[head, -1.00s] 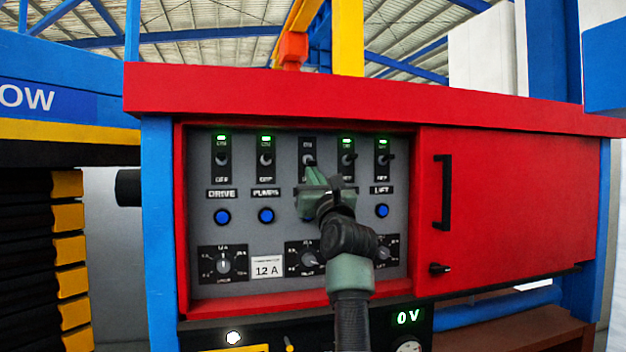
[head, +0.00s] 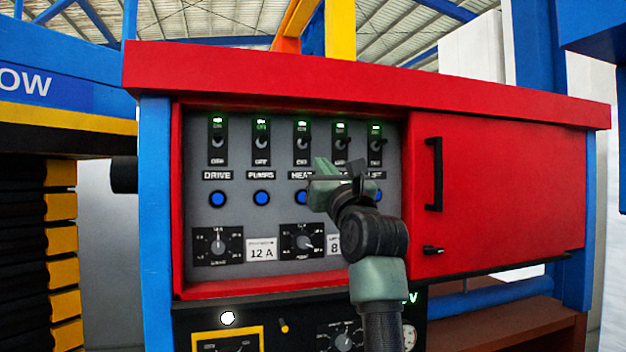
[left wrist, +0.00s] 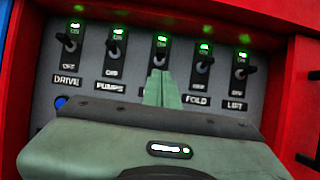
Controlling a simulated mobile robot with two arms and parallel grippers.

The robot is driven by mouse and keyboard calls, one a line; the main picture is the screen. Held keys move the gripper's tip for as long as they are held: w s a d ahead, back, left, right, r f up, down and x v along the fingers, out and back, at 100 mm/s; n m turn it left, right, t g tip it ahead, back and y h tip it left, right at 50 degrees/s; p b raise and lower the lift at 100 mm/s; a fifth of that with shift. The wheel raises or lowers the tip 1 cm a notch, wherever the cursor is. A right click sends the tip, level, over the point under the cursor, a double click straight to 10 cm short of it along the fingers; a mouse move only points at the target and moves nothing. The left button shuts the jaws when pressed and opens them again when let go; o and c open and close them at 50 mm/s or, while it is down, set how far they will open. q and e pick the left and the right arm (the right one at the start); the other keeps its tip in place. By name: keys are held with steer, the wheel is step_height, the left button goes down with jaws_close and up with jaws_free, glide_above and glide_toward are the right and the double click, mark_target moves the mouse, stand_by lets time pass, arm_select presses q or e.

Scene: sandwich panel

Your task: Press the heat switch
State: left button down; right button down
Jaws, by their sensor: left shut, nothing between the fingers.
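The heat switch (head: 302,143) is the third black toggle from the left in the panel's top row. The green lamp above it is lit, and the HEAT label below is partly covered by my gripper. In the left wrist view the switch (left wrist: 161,48) shows just beyond the fingertips, with its lower part and label hidden. My left gripper (head: 322,167) is shut and empty. Its tips are just below and to the right of the heat switch, apart from the lever as far as I can tell. My right gripper is not in view.
The drive switch (head: 217,141) and pumps switch (head: 261,141) are to the left, and the fold switch (left wrist: 202,67) and lift switch (left wrist: 240,69) to the right, all with green lamps lit. Blue buttons and dials sit below. A red door (head: 505,190) closes the right side.

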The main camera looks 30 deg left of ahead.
arm_select(q)
steer(key=shift+s+d, duration=0.8)
steer(key=shift+f, duration=0.1)
